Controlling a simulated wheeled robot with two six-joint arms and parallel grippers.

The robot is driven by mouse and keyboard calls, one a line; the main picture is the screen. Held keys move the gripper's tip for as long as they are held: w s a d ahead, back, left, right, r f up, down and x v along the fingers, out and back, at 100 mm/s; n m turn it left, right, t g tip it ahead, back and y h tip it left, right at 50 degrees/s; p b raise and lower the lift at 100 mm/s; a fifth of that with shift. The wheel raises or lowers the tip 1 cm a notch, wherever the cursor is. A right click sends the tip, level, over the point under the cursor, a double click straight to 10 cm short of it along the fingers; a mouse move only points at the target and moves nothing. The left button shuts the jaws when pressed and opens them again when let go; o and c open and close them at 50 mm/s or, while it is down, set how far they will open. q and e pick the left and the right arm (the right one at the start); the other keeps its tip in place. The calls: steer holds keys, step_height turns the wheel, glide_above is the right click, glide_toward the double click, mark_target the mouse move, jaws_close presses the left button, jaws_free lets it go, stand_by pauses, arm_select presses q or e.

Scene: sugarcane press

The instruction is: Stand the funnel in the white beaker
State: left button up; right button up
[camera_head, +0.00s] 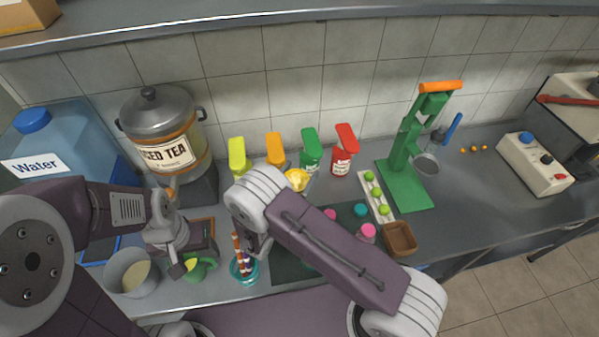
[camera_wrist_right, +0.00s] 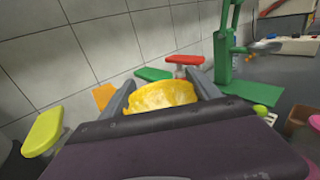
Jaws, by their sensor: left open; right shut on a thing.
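The yellow funnel (camera_head: 297,180) is held up over the counter in front of the bottle row. It also shows in the right wrist view (camera_wrist_right: 162,95), between the two fingers. My right gripper (camera_head: 300,184) is shut on it; its forearm hides part of the counter below. My left gripper (camera_head: 178,264) is open and low at the left, close to a green cup (camera_head: 204,266). I cannot make out a white beaker for certain; it may be hidden behind my right arm.
A grey pot (camera_head: 128,271) with pale contents and a teal holder with sticks (camera_head: 243,267) stand near the front edge. Yellow, orange, green and red-lidded bottles (camera_head: 341,155) line the wall. A green press (camera_head: 405,185), a brown bowl (camera_head: 400,239) and an iced tea dispenser (camera_head: 163,135) stand around.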

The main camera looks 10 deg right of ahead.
mark_target(298, 181)
step_height(298, 181, down, 3)
steer(key=shift+w+b, duration=0.1)
steer(key=shift+b, duration=0.9)
steer(key=shift+a+f+b, duration=0.1)
steer(key=shift+f+b, duration=0.2)
step_height(298, 181, down, 4)
steer(key=b, duration=0.3)
steer(key=shift+f+b, duration=0.15)
steer(key=shift+b, duration=0.15)
steer(key=shift+f+b, duration=1.1)
steer(key=shift+f, duration=0.2)
steer(key=o, duration=1.6)
steer(key=shift+c, duration=0.2)
steer(key=shift+o, duration=0.3)
